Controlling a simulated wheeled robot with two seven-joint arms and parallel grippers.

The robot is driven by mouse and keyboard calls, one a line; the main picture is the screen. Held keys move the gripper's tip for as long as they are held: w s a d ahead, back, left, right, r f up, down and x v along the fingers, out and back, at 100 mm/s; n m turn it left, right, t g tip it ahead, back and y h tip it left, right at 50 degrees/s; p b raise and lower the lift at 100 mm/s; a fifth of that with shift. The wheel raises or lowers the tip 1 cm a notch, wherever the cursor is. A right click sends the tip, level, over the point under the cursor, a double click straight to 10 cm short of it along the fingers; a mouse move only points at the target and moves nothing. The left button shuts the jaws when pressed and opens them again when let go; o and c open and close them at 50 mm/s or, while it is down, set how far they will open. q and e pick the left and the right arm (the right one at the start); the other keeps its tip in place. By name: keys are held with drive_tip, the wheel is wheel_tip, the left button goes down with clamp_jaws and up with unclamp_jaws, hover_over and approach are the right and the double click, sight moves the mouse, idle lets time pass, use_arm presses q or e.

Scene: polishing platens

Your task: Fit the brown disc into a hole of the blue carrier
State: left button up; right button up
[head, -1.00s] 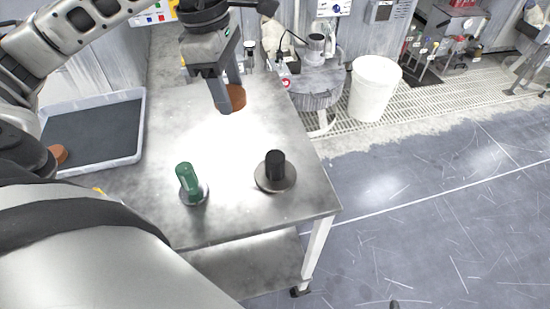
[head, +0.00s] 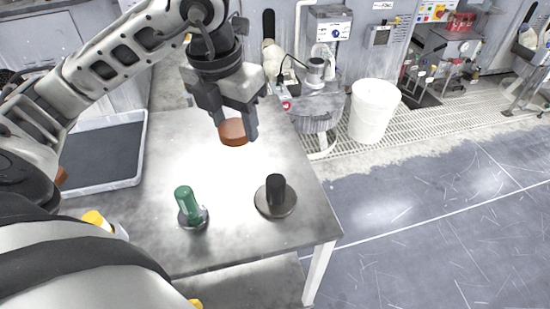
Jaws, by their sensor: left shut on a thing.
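In the head view my left gripper (head: 237,125) is shut on the brown disc (head: 233,133) and holds it above the metal table, with the fingers pointing down on either side of it. The disc's lower part shows below and between the fingers. I cannot make out the blue carrier in this view. My right gripper is not in view.
The metal table (head: 200,255) carries a green-handled piece (head: 185,201) and a black-knobbed round weight (head: 275,190). A grey-lined tray (head: 143,165) lies at left; a brown piece (head: 62,176) shows beside my arm. A white bucket (head: 372,110) stands beyond the table near a round machine (head: 318,105).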

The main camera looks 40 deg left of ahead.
use_arm(q)
hover_over(276, 179)
drive_tip(key=f, duration=0.6)
drive_tip(key=shift+s+a+f+p, duration=0.1)
drive_tip(key=shift+s+f+p, duration=0.05)
drive_tip(key=shift+s+p, duration=0.15)
wheel_tip(276, 179, down, 4)
drive_tip(key=shift+r+p, duration=0.2)
drive_tip(key=shift+p, duration=0.15)
drive_tip(key=shift+w, duration=0.1)
drive_tip(key=shift+f+b, duration=0.25)
drive_tip(key=shift+b, duration=0.05)
drive_tip(key=o, duration=1)
drive_tip(key=shift+r, duration=0.1)
